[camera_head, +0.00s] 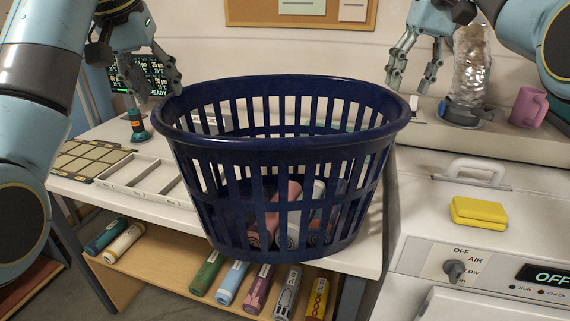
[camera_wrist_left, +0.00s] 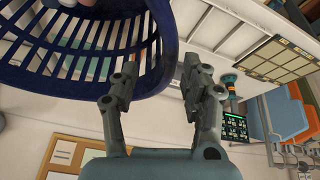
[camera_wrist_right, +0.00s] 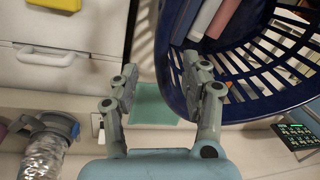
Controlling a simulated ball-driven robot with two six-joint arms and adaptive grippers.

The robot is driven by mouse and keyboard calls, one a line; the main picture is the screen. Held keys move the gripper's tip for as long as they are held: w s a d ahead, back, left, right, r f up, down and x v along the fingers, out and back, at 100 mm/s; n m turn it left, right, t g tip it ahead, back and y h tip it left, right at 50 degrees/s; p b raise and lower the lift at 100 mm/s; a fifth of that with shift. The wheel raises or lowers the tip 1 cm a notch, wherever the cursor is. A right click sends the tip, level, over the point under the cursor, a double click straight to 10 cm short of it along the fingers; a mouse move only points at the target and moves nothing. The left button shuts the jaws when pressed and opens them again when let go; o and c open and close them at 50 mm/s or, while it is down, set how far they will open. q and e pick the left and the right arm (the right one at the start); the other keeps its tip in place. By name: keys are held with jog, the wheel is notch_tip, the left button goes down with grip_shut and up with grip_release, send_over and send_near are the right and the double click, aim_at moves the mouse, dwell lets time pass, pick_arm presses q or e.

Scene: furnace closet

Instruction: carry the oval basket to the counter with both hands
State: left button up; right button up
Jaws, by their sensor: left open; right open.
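The dark blue oval basket (camera_head: 285,150) is upright and appears to stand at the front edge of the white table, with several cylinders (camera_head: 290,210) inside. My left gripper (camera_head: 150,85) is open just beyond the basket's left rim in the head view. In the left wrist view the basket rim (camera_wrist_left: 168,40) shows between the fingers (camera_wrist_left: 157,75). My right gripper (camera_head: 412,75) is open above and behind the right rim. In the right wrist view its fingers (camera_wrist_right: 160,75) are apart, with the rim (camera_wrist_right: 165,50) between them in the picture. Contact with the rim cannot be told.
A grey divided tray (camera_head: 150,180) lies on the table left of the basket. Several bottles (camera_head: 235,280) lie on the shelf below. To the right, a white appliance (camera_head: 480,235) carries a yellow box (camera_head: 479,212).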

aim_at(179, 120)
pick_arm(q)
jog(key=x, duration=1)
pick_arm(e)
jog(key=f, duration=0.3)
jog(key=a+f, duration=0.1)
jog(key=f, duration=0.6)
jog(key=shift+s+a, duration=0.1)
jog(key=shift+a, duration=0.2)
pick_arm(q)
grip_shut()
pick_arm(e)
grip_shut()
pick_arm(q)
jog(key=shift+w, duration=0.1)
pick_arm(e)
jog(key=shift+a+r, duration=0.1)
